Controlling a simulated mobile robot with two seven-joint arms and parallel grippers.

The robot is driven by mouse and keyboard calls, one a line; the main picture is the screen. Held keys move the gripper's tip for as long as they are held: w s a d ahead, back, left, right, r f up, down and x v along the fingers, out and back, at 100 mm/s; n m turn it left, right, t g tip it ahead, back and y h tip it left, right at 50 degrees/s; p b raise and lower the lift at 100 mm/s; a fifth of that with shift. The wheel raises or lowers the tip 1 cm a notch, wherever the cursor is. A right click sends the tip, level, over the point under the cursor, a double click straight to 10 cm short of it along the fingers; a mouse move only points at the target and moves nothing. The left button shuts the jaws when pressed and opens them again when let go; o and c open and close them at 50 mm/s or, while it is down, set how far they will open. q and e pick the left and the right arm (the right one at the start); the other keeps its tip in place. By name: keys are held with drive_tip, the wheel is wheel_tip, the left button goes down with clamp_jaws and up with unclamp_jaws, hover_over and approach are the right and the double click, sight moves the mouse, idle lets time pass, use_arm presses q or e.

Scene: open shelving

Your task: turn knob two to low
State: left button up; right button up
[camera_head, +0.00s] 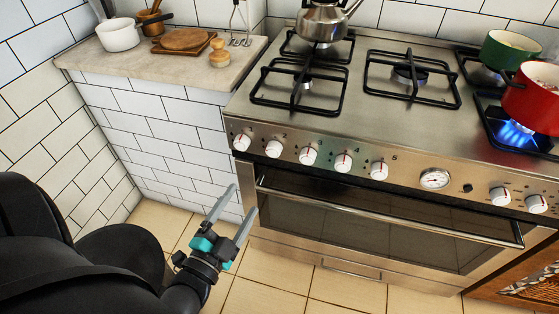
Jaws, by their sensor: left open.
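A row of white knobs with red marks runs along the steel front panel (410,176) of the stove. The second knob from the left (273,148) has a small "2" printed at its upper right; its exact setting is too small to read. The first knob (242,141) is to its left and the third knob (308,155) to its right. My left gripper (244,199) is open and empty, its two grey fingers apart. It is below and left of the second knob, in front of the oven's left edge, and touches no knob. My right gripper is out of view.
The oven handle (390,218) runs below the knobs. A kettle (322,22) stands on a back burner. A red pot (533,98) sits over a blue flame (516,134), with a green pot (510,50) behind it. The counter (165,68) holds a white pan (118,35).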

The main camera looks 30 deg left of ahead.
sight(271, 154)
use_arm(q)
drive_tip(key=w+b, duration=0.1)
drive_tip(key=w, duration=0.3)
drive_tip(key=w+a+b, duration=0.1)
drive_tip(key=w, duration=0.4)
drive_tip(key=w+b, duration=0.1)
drive_tip(key=w, duration=0.4)
drive_tip(key=shift+a, duration=0.4)
drive_tip(key=shift+w+a+r+b, duration=0.1)
drive_tip(key=shift+w+b, duration=0.3)
drive_tip(key=shift+w, duration=0.15)
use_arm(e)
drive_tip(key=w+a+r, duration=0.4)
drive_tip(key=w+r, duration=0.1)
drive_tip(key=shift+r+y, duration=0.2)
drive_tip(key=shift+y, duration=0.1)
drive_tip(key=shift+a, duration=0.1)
use_arm(q)
clamp_jaws()
